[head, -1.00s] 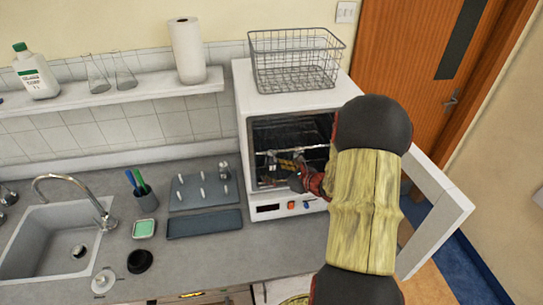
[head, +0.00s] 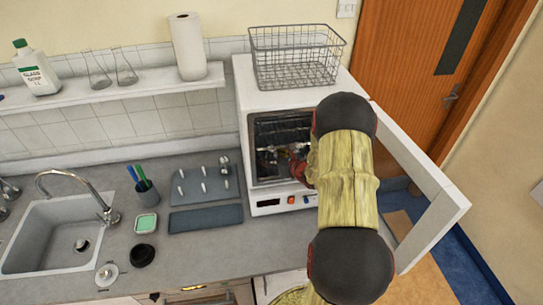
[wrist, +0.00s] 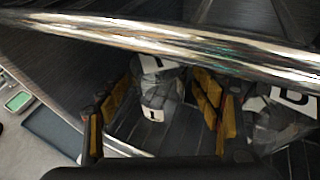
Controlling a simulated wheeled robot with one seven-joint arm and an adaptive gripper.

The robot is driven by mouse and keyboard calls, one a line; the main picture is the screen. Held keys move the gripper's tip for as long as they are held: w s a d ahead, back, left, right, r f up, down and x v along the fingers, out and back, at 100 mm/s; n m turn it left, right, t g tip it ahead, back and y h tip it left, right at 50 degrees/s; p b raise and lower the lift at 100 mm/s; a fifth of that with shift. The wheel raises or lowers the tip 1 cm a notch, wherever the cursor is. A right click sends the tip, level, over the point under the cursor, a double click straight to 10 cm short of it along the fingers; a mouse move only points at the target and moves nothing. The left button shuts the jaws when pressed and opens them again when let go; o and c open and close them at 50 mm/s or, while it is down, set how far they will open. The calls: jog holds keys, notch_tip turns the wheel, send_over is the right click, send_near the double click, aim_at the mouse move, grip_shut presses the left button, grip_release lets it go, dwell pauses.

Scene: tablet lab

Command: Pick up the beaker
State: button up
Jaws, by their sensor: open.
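A clear glass beaker (wrist: 160,92) with a white label stands inside the white oven (head: 264,209), seen in the wrist view between my fingers. My gripper (wrist: 165,105) is open, with one yellow-padded finger on each side of the beaker. I cannot tell whether either finger touches it. A second piece of glassware (wrist: 285,115) with a label that looks like a "D" is just right of the right finger. In the head view my arm reaches into the oven, and the beaker cannot be made out.
A shiny metal bar (wrist: 180,42) crosses the wrist view just beyond and above the fingers. The oven door (head: 437,205) stands open on the right. A wire basket (head: 297,55) sits on the oven. A peg board (head: 204,186) and a dark blue tray (head: 206,218) lie on the counter at left.

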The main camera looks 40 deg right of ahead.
jog(key=c, duration=0.3)
jog(key=c, duration=1)
jog(key=shift+r, duration=0.2)
